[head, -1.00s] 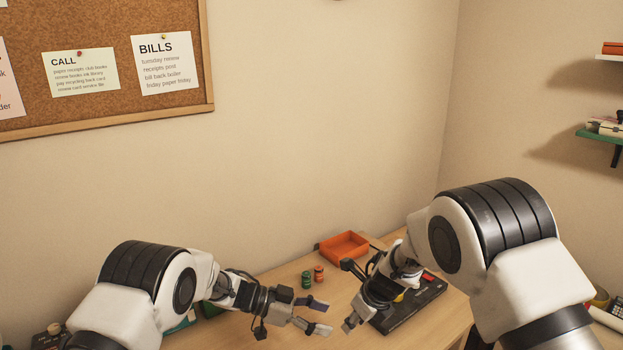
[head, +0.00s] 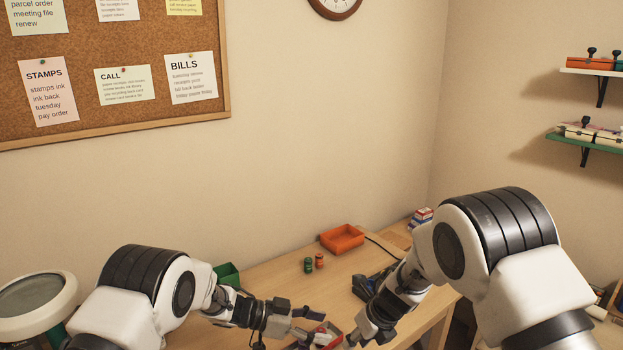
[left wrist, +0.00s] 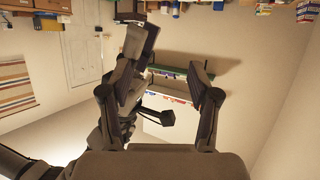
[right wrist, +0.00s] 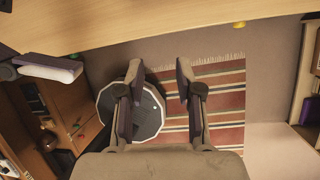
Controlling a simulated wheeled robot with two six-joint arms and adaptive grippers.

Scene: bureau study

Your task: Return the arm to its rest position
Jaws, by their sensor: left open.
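My left gripper (head: 318,326) reaches in over the front of the desk in the head view. Its jaws are open, and the left wrist view (left wrist: 162,76) shows nothing held between them. My right gripper (right wrist: 159,72) has its two fingers apart, with only floor and rug showing between them. In the head view my right arm slopes down to the left, and its fingers are near the bottom edge, hard to make out. The two grippers are close to each other there.
A red-rimmed item (head: 328,331) lies beside the left fingers. Shelves (head: 592,142) are on the right wall.

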